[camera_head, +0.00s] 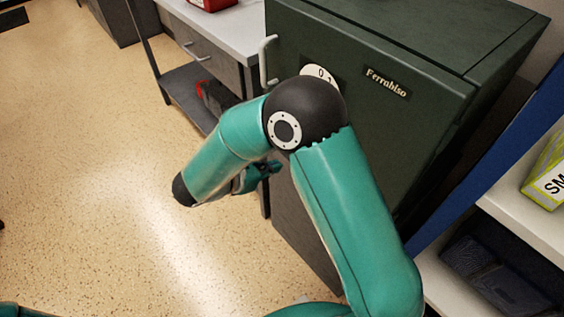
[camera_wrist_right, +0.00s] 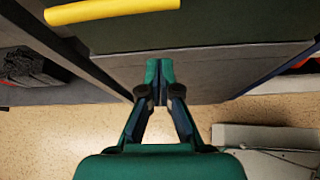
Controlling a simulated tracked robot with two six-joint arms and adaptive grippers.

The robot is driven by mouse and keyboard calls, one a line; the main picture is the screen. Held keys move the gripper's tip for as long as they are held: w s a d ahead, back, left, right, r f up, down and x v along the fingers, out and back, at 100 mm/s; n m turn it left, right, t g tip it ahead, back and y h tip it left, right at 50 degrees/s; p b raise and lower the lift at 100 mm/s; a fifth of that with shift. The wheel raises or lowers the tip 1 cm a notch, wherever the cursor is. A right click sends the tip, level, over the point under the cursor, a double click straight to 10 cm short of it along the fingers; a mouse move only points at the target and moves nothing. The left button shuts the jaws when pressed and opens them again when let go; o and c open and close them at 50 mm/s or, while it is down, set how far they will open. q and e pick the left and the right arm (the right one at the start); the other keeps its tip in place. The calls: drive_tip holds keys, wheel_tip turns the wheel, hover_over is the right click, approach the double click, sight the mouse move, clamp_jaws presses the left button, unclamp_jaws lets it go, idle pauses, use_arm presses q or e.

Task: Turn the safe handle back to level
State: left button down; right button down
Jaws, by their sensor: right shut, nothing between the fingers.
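The dark green safe (camera_head: 400,120) stands at upper right in the head view, with a nameplate (camera_head: 387,82) and a white numbered dial (camera_head: 318,71) partly behind my right arm. A pale grey upright bar handle (camera_head: 266,60) is at the door's left edge. In the right wrist view a yellow bar (camera_wrist_right: 112,10), slightly tilted, crosses the green front (camera_wrist_right: 200,30) at the top; I do not make it out in the head view. My right gripper (camera_wrist_right: 159,75) is shut and empty, apart from the yellow bar. In the head view it (camera_head: 270,168) is partly hidden behind my arm. My left gripper is out of view.
A grey stand (camera_head: 300,220) is under the safe. A desk with drawers (camera_head: 205,60) is beside it on the left, with a red item (camera_head: 210,4) on top. A shelf (camera_head: 500,225) with a boxed item is at right. Speckled floor (camera_head: 90,170) is clear at left.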

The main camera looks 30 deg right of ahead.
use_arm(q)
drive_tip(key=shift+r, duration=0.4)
use_arm(e)
drive_tip(key=v, duration=0.6)
drive_tip(key=shift+a+r, duration=0.2)
drive_tip(key=shift+a, duration=0.05)
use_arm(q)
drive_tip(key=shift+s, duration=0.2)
use_arm(e)
drive_tip(key=shift+s, duration=0.1)
